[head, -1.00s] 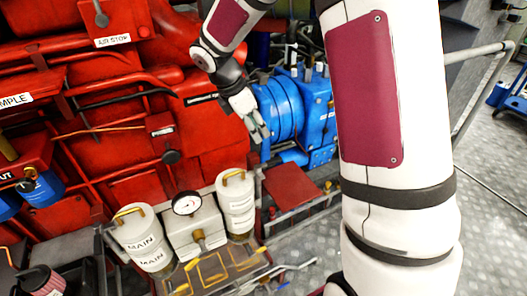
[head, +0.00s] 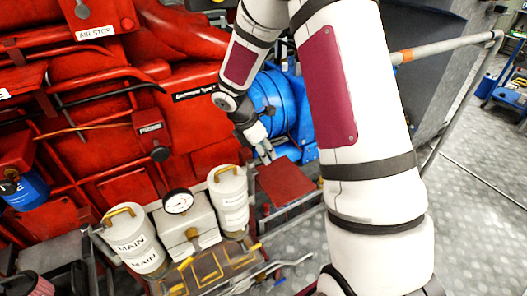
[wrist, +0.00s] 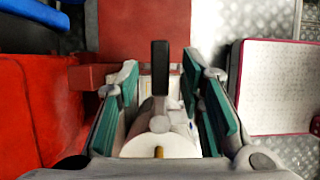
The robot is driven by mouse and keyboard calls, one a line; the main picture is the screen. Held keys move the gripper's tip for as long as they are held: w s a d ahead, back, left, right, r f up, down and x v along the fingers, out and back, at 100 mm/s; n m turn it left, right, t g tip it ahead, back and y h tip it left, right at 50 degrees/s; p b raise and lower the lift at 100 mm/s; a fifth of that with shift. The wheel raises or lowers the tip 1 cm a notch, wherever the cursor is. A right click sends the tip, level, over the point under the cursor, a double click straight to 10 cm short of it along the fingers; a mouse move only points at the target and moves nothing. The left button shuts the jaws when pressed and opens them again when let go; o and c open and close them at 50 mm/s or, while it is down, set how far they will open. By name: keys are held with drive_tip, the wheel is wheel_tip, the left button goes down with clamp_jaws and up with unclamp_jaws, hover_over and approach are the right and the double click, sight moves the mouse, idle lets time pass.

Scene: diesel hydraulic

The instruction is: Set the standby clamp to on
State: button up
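Two white canisters with yellow handles stand in the head view. The left canister (head: 133,240) reads MAIN; the lettering on the right canister (head: 229,200) is too small to read. I cannot make out a label naming the standby clamp. My gripper (head: 265,153) is above and to the right of the right canister, by a red plate. In the wrist view my gripper (wrist: 160,100) has its green-padded fingers wide apart. An upright black bar (wrist: 160,68) on a grey base shows between them, apart from both pads. A white round top (wrist: 160,146) shows below it.
The red plate (head: 286,182) lies just below my gripper in the head view. A blue drum (head: 270,103) stands behind it. A round gauge (head: 178,202) sits between the canisters. A metal rail (head: 450,48) crosses at right, above open floor.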

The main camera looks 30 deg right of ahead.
drive_tip(key=shift+f, duration=0.1)
clamp_jaws()
